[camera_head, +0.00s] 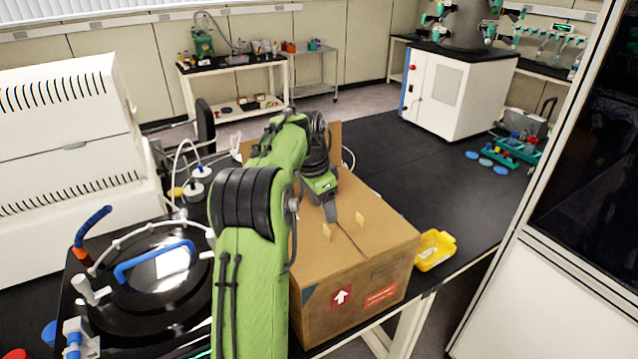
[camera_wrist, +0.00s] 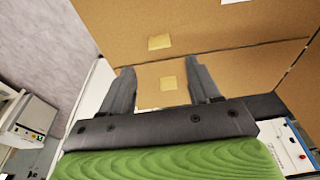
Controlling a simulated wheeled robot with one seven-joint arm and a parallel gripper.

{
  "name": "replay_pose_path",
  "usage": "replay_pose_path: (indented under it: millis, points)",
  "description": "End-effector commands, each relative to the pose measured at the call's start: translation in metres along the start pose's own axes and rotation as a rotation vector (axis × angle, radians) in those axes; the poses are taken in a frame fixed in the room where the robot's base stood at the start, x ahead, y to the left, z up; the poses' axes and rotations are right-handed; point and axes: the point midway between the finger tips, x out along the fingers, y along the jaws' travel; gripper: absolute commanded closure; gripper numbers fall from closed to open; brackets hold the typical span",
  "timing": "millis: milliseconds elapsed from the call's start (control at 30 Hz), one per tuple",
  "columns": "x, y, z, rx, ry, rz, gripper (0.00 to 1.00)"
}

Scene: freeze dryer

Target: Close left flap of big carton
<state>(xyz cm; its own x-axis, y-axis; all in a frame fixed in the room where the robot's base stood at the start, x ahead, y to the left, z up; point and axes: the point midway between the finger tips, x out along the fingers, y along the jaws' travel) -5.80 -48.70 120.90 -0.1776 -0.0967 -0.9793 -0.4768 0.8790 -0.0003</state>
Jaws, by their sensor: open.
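The big brown carton (camera_head: 390,243) stands on the black bench, partly hidden by my green arm. Its top panels look almost flat, with a dark seam between them. A small tan tab (camera_head: 327,231) is on the left panel and another tab (camera_head: 361,220) on the right one. My gripper (camera_head: 331,212) is over the carton's top near the seam. In the wrist view my gripper (camera_wrist: 162,72) has its fingers spread, with one tab (camera_wrist: 168,83) between them and the other tab (camera_wrist: 159,42) beyond the seam. I cannot tell if the fingers touch the cardboard. Nothing is held.
A brown panel stands up at the carton's far end (camera_head: 335,140). A yellow tray (camera_head: 434,250) lies right of the carton. A round black lid with a blue handle (camera_head: 153,260) is at the left. The bench behind and right of the carton is mostly clear.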

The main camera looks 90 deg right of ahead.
Motion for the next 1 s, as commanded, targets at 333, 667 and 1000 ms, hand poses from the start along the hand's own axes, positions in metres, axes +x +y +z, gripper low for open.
replay_pose_path:
  millis: [333, 667, 1000]
  points:
    - [-0.081, 0.000, -0.001, 0.001, 0.002, 0.000, 0.38]
    - [-0.084, 0.000, -0.001, 0.002, 0.000, 0.001, 0.38]
    - [-0.084, 0.000, -0.001, 0.001, 0.000, 0.001, 0.38]
